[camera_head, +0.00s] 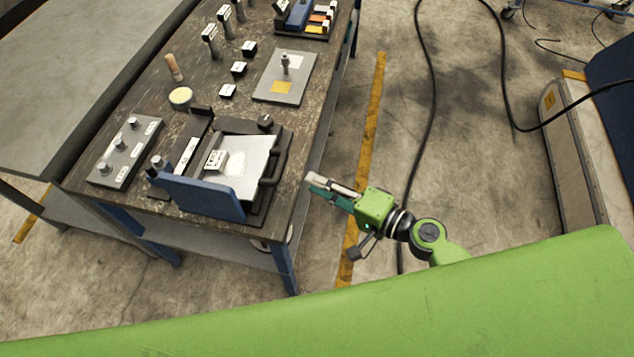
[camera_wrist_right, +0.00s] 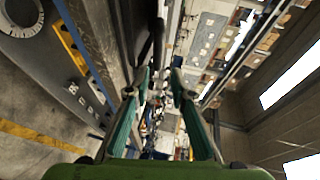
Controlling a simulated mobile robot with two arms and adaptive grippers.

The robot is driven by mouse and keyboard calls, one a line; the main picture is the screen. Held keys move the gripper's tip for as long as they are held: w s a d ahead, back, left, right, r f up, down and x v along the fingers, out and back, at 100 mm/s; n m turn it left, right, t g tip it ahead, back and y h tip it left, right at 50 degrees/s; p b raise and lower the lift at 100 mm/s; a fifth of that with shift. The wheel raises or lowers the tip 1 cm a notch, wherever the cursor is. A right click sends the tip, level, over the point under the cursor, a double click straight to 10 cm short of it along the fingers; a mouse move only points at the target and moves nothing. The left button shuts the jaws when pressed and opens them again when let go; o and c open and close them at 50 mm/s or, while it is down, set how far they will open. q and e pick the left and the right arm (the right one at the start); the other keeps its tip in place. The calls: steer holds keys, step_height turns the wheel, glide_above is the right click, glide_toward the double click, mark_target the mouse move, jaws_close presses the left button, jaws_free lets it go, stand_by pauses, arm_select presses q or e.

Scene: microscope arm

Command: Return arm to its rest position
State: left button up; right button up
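My right gripper (camera_head: 316,184) is over the floor just right of the workbench (camera_head: 178,134), apart from it, pointing left toward the bench. In the right wrist view its two teal fingers (camera_wrist_right: 159,82) stand apart with nothing held between them. On the near part of the bench is a dark-based device (camera_head: 283,161) with a silver plate, a blue panel (camera_head: 205,199) along its front and a dark handle on its right side. I cannot tell whether any part of it is the arm named in the task. My left gripper is not in view.
A grey plate with several knobs (camera_head: 125,152) lies left of the device. Behind are a round pale dish (camera_head: 181,97), small blocks and a metal plate (camera_head: 285,92) with a peg. Open floor with a black cable (camera_head: 432,110) lies right of the bench.

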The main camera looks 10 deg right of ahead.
steer(key=shift+f, duration=0.1)
steer(key=s+d+f+n+g+h+b, duration=0.1)
steer(key=s+d+f+g+h, duration=0.2)
steer(key=f, duration=0.8)
steer(key=s+d+f+n+h, duration=0.1)
steer(key=s+d+f+h, duration=0.2)
steer(key=f, duration=0.7)
steer(key=s+d+f+n+g+h+b, duration=0.1)
steer(key=s+d+f+g, duration=0.3)
steer(key=f, duration=0.7)
steer(key=s+d+f+n+g+h, duration=0.1)
steer(key=s+f+n, duration=0.1)
steer(key=s+f, duration=0.4)
steer(key=s+d+f+n+g+h, duration=0.1)
steer(key=s+f, duration=0.5)
steer(key=s, duration=0.6)
steer(key=s+d+f+n+g+h+b, duration=0.1)
steer(key=s+f+n, duration=0.3)
steer(key=s, duration=0.5)
steer(key=shift+d+f+n+g+h, duration=0.3)
steer(key=shift+d+f+n+h, duration=0.1)
steer(key=shift+d+f, duration=0.55)
